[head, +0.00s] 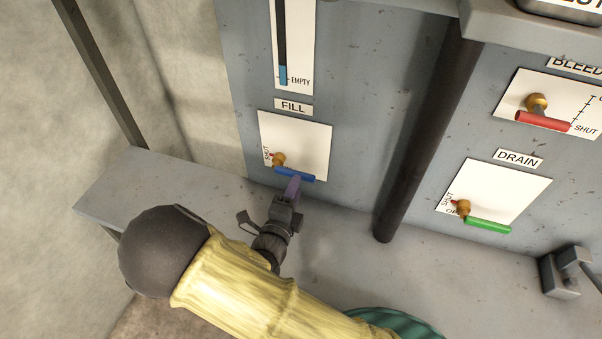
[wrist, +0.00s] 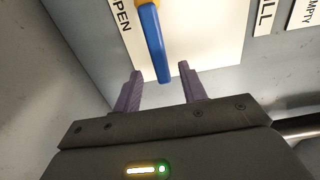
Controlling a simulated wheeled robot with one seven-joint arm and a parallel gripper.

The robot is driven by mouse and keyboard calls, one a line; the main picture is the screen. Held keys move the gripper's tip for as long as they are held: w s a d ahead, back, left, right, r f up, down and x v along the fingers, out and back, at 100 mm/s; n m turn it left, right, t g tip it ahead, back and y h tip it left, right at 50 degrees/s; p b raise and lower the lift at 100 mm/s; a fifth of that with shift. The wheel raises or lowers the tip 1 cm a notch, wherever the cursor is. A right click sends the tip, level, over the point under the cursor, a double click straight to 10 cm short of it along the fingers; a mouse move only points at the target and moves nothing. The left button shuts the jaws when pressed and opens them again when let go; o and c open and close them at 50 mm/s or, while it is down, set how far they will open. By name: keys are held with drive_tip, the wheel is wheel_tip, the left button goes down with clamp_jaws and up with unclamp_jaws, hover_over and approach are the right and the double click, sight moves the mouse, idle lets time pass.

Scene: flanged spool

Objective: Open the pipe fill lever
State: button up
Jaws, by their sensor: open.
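The fill lever is a blue handle (head: 295,174) on a brass pivot (head: 278,159), on a white plate (head: 312,142) under the FILL label (head: 293,107). It points right and slightly down, and SHUT is printed left of the pivot. My gripper (head: 292,184) is just below the handle in the head view. In the wrist view my gripper (wrist: 161,70) is open, and the end of the blue handle (wrist: 150,45) shows between its two purple fingers, with a gap on each side. Whether a finger touches it cannot be told. The word OPEN (wrist: 122,15) is printed on the plate.
A dark vertical pipe (head: 425,130) stands right of the fill plate. Beyond it are the green DRAIN lever (head: 488,226) and the red BLEED lever (head: 543,121). A level gauge (head: 293,45) is above. A grey ledge (head: 340,235) runs below the panel.

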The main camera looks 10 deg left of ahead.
drive_tip(key=w, duration=0.5)
drive_tip(key=shift+w+d+p, duration=0.2)
drive_tip(key=shift+w+p, duration=0.1)
drive_tip(key=shift+p, duration=0.05)
clamp_jaws()
